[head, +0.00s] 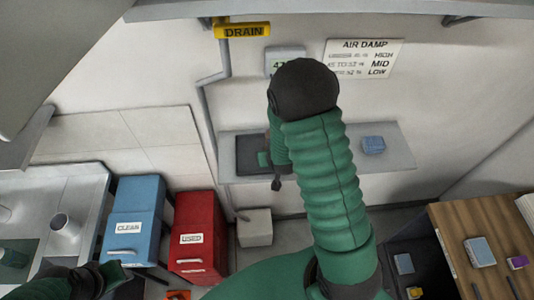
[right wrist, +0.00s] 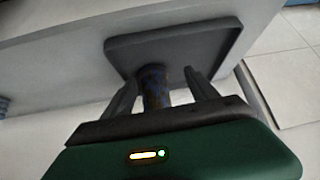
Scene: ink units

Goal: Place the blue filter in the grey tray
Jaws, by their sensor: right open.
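The grey tray (right wrist: 190,38) is a dark, flat, square tray on the pale wall shelf; in the head view the tray (head: 247,152) is partly hidden by my right arm. The blue filter (right wrist: 154,88), a small blue cylinder with brownish markings, is between the fingers of my right gripper (right wrist: 160,78), with its far end at the tray. My right gripper is open around it; I cannot tell whether either finger touches it. In the head view the filter is hidden. My left gripper (head: 95,280) is low at the left, and its fingers are unclear.
A blue block (head: 373,145) lies on the shelf (head: 400,160) to the right. A blue CLEAN bin (head: 135,205) and a red USED bin (head: 197,225) stand below left. A metal counter (head: 85,185) is at far left, a wooden table (head: 455,222) at right.

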